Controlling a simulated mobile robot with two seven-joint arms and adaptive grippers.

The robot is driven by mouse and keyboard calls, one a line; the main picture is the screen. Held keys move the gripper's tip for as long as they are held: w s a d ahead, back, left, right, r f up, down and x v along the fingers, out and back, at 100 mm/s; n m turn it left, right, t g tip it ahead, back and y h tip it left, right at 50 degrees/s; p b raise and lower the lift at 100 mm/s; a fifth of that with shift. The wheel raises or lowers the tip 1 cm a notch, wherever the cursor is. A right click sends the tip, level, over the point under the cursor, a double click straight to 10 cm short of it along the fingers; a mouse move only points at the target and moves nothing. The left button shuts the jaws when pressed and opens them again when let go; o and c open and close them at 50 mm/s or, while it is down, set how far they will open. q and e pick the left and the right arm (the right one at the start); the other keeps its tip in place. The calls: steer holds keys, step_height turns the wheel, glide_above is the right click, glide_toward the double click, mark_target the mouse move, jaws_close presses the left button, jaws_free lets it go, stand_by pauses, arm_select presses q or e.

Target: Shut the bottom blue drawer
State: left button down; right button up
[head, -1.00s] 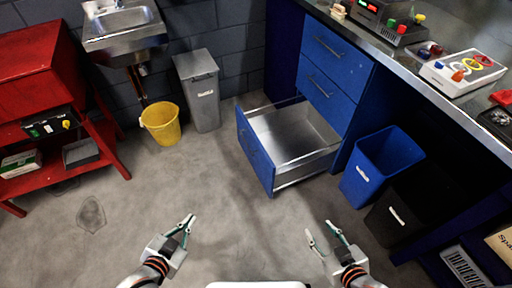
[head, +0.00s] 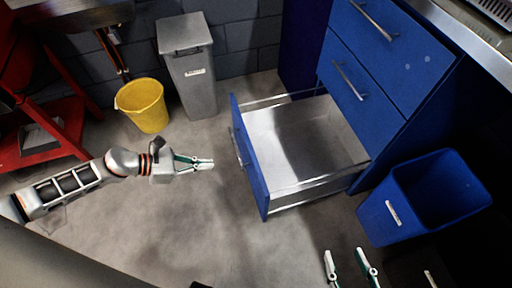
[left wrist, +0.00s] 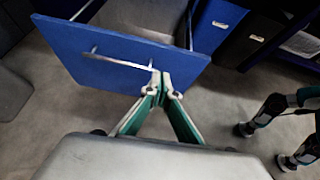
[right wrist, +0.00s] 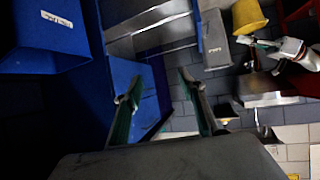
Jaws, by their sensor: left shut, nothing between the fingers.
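The bottom blue drawer (head: 248,158) is pulled far out of the blue cabinet. Its metal inside looks empty. Its front with a bar handle faces left in the head view. My left gripper (head: 208,163) is shut and empty, a little to the left of the drawer front, pointing at it. In the left wrist view the drawer front (left wrist: 125,55) lies ahead of the shut fingertips (left wrist: 160,85), by the handle; I cannot tell if they touch. My right gripper (head: 347,255) is open and empty at the bottom of the head view, in front of the blue bin.
Two shut drawers (head: 375,80) sit above the open one. A blue bin (head: 425,200) stands right of the drawer. A grey bin (head: 188,75) and a yellow bucket (head: 143,106) stand behind my left arm.

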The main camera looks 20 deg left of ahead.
arm_select(q)
steer(key=b, duration=0.1)
glide_toward(252, 161)
step_height(252, 161, down, 2)
steer(key=d, duration=0.2)
steer(key=shift+w+d, duration=0.85)
steer(key=shift+w, duration=0.2)
steer(key=shift+w+d, duration=0.25)
steer(key=shift+d, duration=0.25)
steer(key=shift+w+d, duration=0.1)
arm_select(e)
steer(key=shift+w+a+r, duration=0.2)
steer(key=shift+a+r, duration=0.1)
steer(key=shift+r, duration=0.15)
arm_select(q)
steer(key=shift+f, duration=0.1)
steer(key=shift+d, duration=0.1)
